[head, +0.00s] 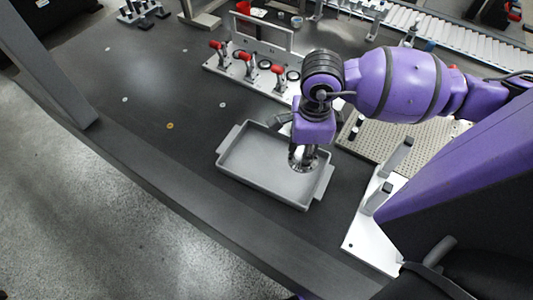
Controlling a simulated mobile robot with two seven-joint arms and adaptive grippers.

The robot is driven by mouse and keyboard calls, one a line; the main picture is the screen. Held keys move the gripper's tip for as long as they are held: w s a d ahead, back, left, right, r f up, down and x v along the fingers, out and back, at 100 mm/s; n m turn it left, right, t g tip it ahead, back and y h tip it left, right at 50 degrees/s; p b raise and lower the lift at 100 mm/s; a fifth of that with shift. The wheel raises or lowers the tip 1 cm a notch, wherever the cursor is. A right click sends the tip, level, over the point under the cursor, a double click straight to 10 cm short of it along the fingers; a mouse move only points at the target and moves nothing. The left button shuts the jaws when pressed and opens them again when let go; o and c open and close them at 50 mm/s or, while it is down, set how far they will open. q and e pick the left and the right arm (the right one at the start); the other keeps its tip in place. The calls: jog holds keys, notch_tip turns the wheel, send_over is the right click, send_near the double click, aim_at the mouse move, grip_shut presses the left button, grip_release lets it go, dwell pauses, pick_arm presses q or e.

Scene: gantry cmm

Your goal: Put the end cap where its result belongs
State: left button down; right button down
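My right gripper (303,158) points down over the grey tray (232,172), toward its right end. A small round metallic part with dark spots, which looks like the end cap (301,164), shows at the fingertips. The gripper body hides much of it, and I cannot tell whether the fingers are closed on it or whether it touches the tray floor. The rest of the tray is empty. My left gripper is not in view.
Behind the tray stands a white fixture plate (233,68) with several red-handled clamps. A perforated plate (378,143) and a white base with two posts (369,222) are to the right. A roller conveyor (450,35) runs at the back right. The dark table left of the tray is mostly clear.

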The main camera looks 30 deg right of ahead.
jog(key=w+a+f, duration=0.3)
jog(key=w+f, duration=0.1)
jog(key=w+a+f, duration=0.4)
jog(key=shift+w+a, duration=0.15)
jog(key=shift+a, duration=0.05)
jog(key=shift+w+a+f, duration=0.15)
jog(key=shift+w+f, duration=0.1)
jog(key=shift+f, duration=1.75)
jog(key=shift+f, duration=0.15)
jog(key=c, duration=1.2)
grip_release()
